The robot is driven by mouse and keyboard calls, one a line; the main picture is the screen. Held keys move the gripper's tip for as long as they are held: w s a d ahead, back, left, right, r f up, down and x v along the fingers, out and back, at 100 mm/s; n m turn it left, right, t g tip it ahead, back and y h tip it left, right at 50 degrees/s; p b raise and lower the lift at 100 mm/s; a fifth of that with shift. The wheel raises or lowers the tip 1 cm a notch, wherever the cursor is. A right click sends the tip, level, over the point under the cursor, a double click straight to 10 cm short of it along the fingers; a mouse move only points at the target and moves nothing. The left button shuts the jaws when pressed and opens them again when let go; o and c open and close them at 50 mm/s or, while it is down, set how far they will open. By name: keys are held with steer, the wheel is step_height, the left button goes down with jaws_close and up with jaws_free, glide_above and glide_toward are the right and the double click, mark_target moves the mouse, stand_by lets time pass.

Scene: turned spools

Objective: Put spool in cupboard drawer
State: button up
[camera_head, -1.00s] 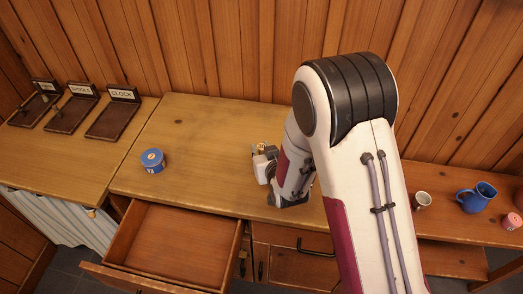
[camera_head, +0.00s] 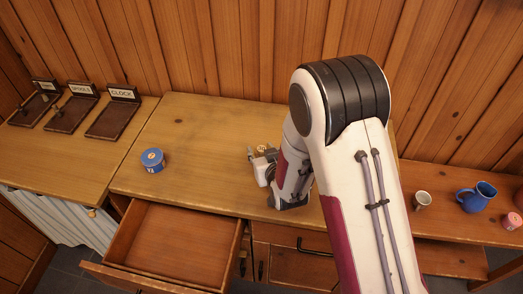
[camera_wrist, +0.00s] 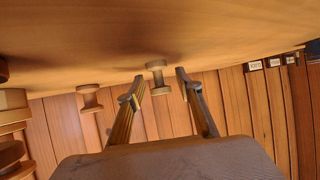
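A small wooden spool (camera_wrist: 156,78) stands on the table; in the wrist view, which looks upside down, it shows between the tips of my open gripper (camera_wrist: 157,86). I cannot tell whether it is between the fingers or just beyond them. In the head view my gripper (camera_head: 260,157) is low over the table, with a pale spool top (camera_head: 262,149) showing at its fingers. A second spool (camera_wrist: 88,98) stands to the left in the wrist view. The cupboard drawer (camera_head: 172,246) is pulled open and looks empty.
More turned wooden pieces (camera_wrist: 12,108) crowd the wrist view's left edge. A blue tin (camera_head: 152,161) stands left on the table (camera_head: 190,130). Labelled trays (camera_head: 113,120) lie far left. A cup (camera_head: 422,199), blue jug (camera_head: 477,196) and pink item (camera_head: 512,220) are at right.

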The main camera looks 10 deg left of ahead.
steer(key=shift+r, duration=0.2)
steer(key=shift+v, duration=3.7)
steer(key=shift+d+r, duration=0.2)
steer(key=shift+r, duration=0.05)
steer(key=s+d+r+m+g+h, duration=0.1)
steer(key=s+d+r+h, duration=0.15)
steer(key=d+r, duration=0.45)
steer(key=s+d+r+m+g+h, duration=0.1)
steer(key=s+d+r+m, duration=0.15)
steer(key=d+r, duration=0.45)
steer(key=s+d+r+g, duration=0.1)
steer(key=s+d+r, duration=0.1)
steer(key=s+d, duration=0.2)
steer(key=s+d+r+m+g+h, duration=0.1)
steer(key=s+d+r, duration=0.2)
steer(key=s, duration=0.7)
steer(key=s+d+r+g+h, duration=0.1)
steer(key=s+d, duration=0.3)
steer(key=s, duration=0.4)
steer(key=shift+d+r+m, duration=0.35)
steer(key=shift+r, duration=0.35)
